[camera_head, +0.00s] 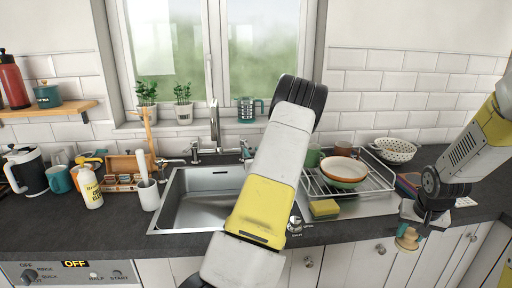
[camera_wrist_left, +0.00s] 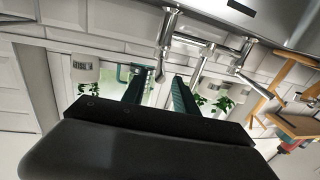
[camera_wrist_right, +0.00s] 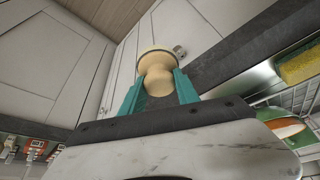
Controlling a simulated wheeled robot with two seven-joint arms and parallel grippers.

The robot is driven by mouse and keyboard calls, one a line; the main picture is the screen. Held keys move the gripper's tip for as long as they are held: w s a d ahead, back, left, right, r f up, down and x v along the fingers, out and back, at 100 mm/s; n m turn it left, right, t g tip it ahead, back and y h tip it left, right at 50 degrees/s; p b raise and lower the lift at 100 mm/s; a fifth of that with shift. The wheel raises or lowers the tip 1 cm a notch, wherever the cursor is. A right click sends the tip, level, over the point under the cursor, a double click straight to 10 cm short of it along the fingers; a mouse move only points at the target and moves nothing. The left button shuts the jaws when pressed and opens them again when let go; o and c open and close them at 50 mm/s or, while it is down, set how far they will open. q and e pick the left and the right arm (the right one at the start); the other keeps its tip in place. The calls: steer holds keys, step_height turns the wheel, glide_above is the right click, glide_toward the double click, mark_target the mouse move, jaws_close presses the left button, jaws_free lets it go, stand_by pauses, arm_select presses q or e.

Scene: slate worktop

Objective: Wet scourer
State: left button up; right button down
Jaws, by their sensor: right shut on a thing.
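A yellow and green scourer (camera_head: 325,208) lies at the front of the drainer beside the sink (camera_head: 200,205); it also shows in the right wrist view (camera_wrist_right: 300,66). The tap (camera_head: 214,128) stands behind the sink, and its spout shows in the left wrist view (camera_wrist_left: 163,48). My left gripper (camera_wrist_left: 160,88) is open and empty near the tap; my arm hides most of it in the head view. My right gripper (camera_head: 410,228) is shut on a round wooden knob-like object (camera_wrist_right: 156,72), past the counter's front edge at the right. Its exact kind is unclear.
A dish rack (camera_head: 375,180) with bowls (camera_head: 343,168) stands right of the sink, a white colander (camera_head: 394,150) behind it. Potted plants (camera_head: 183,105) line the sill. The sink basin looks empty.

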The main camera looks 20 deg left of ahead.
mark_target(245, 142)
arm_select(q)
steer(key=x, duration=0.7)
jaws_close()
stand_by(1.3)
